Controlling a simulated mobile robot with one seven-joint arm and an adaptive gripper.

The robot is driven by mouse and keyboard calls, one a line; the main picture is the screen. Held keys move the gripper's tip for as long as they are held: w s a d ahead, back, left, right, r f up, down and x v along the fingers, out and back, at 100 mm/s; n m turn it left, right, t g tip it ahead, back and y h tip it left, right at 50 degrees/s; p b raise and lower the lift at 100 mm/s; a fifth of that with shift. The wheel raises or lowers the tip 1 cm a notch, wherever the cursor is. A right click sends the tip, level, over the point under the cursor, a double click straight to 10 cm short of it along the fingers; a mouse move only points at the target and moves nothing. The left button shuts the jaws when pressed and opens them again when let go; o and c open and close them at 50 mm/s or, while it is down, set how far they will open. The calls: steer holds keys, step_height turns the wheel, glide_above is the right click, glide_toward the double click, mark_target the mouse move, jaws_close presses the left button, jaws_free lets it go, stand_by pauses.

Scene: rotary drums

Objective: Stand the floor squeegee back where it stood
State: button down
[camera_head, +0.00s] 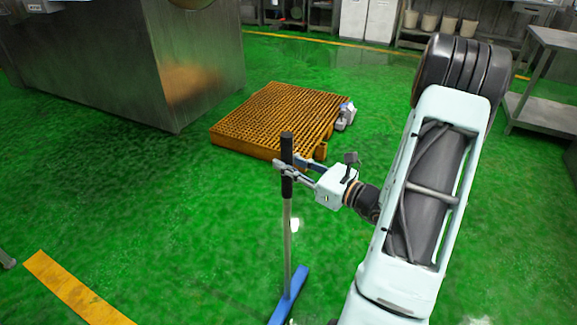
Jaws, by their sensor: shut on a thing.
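The floor squeegee (288,235) stands nearly upright in the middle of the head view. It has a black grip at the top, a grey pole and a blue head (289,297) low at the bottom of the picture. My gripper (285,168) is shut on the black grip, with the fingers on either side of it. My arm reaches in from the right. I cannot tell whether the blue head touches the floor or hangs just above it. The lower end of the head is cut by the picture's bottom edge.
An orange slatted pallet (270,115) lies on the green floor behind the squeegee, with small grey items at its right corner. A large steel machine (130,65) stands at the left back. A steel table (545,90) is at the right. A yellow floor stripe (75,290) is lower left; floor between is clear.

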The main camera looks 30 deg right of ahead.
steer(key=shift+r, duration=0.15)
steer(key=c, duration=1.7)
jaws_free()
steer(key=shift+f, duration=0.2)
steer(key=shift+r, duration=0.15)
steer(key=shift+s+d, duration=0.15)
steer(key=shift+s, duration=0.1)
steer(key=p+v, duration=0.1)
steer(key=v, duration=1)
steer(key=shift+s+p, duration=0.25)
steer(key=shift+p, duration=0.05)
